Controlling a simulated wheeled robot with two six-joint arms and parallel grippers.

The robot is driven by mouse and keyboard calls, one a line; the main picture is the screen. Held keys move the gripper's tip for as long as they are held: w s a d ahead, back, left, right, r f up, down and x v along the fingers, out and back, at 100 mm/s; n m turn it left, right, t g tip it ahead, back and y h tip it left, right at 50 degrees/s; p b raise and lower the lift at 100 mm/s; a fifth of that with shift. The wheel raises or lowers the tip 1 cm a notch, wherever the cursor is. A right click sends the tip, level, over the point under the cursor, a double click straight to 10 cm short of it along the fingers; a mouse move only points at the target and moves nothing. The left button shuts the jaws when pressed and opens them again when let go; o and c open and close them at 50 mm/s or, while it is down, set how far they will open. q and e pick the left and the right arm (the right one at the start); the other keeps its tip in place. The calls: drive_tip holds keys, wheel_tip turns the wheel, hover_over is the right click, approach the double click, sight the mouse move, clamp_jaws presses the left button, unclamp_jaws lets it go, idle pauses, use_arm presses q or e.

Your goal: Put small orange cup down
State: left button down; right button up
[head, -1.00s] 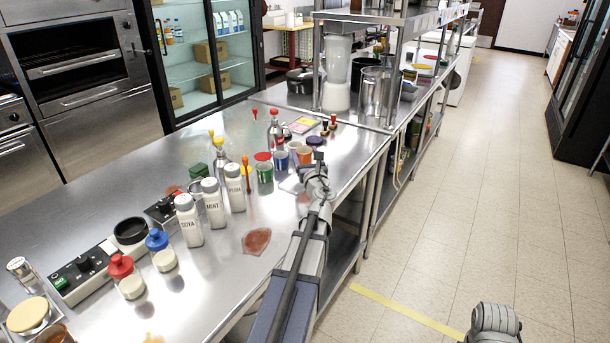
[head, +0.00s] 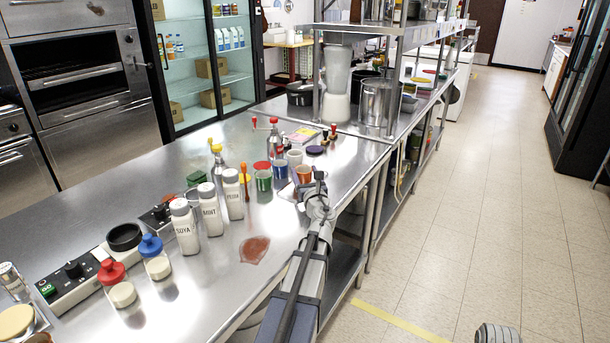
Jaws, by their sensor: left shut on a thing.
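The small orange cup (head: 304,174) is in the head view, at the right end of a cluster of small cups on the steel counter. My left gripper (head: 312,184) is shut on it, reaching in over the counter's front edge. The gripper partly hides the cup. I cannot tell whether its base touches the counter.
Beside it stand a blue cup (head: 280,170), a white cup (head: 294,158) and a green cup (head: 263,180). White shaker bottles (head: 210,212) stand to the left. A reddish patch (head: 254,250) lies on the counter (head: 225,285), with bare steel around it.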

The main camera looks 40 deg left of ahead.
use_arm(q)
unclamp_jaws()
drive_tip(key=shift+r, duration=0.15)
drive_tip(key=v, duration=0.7)
drive_tip(key=shift+s+d, duration=0.15)
drive_tip(key=shift+d, duration=0.1)
